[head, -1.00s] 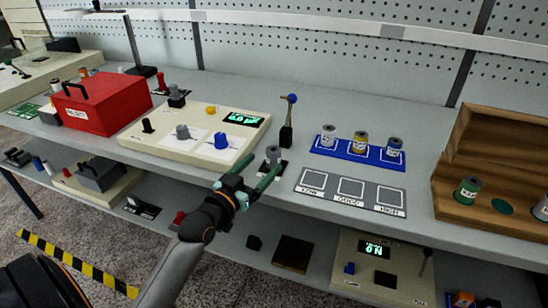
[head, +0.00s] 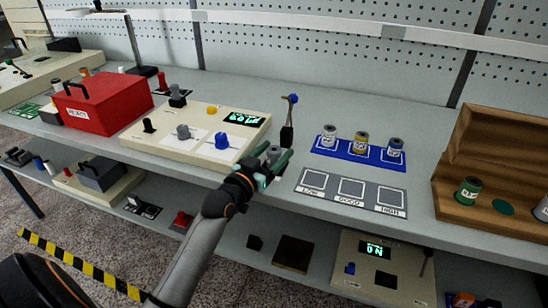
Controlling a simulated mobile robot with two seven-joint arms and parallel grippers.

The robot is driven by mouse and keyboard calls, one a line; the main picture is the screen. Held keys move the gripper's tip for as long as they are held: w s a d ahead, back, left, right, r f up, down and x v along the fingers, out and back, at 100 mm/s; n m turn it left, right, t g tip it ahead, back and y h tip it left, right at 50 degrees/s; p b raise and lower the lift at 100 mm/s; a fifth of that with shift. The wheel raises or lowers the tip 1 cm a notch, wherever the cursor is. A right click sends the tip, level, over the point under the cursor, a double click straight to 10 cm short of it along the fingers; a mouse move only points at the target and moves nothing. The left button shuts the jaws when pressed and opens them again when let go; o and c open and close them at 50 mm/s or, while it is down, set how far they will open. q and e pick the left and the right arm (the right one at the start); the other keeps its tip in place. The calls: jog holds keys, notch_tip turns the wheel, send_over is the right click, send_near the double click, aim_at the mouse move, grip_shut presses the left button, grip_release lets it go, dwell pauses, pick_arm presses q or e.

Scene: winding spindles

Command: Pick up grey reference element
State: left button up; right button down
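The grey reference element, which I take to be the small grey cylinder (head: 273,152), stands upright near the front edge of the table, on a dark base now mostly hidden by my gripper. My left gripper (head: 271,160) reaches in from the front, its two green fingers apart, one on each side of the grey cylinder. The lower part of the cylinder is hidden behind the gripper. I cannot see contact between fingers and cylinder. My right gripper is not in view.
A black stand with a blue knob (head: 292,99) rises just behind the cylinder. A cream control panel (head: 160,140) lies left, a grey LOW/GOOD/HIGH mat (head: 332,197) right. A blue tray (head: 345,150) holds three spools. A wooden rack (head: 450,205) stands far right.

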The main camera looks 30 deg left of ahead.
pick_arm(q)
grip_shut()
dwell(0.3)
jog(key=shift+r, duration=0.15)
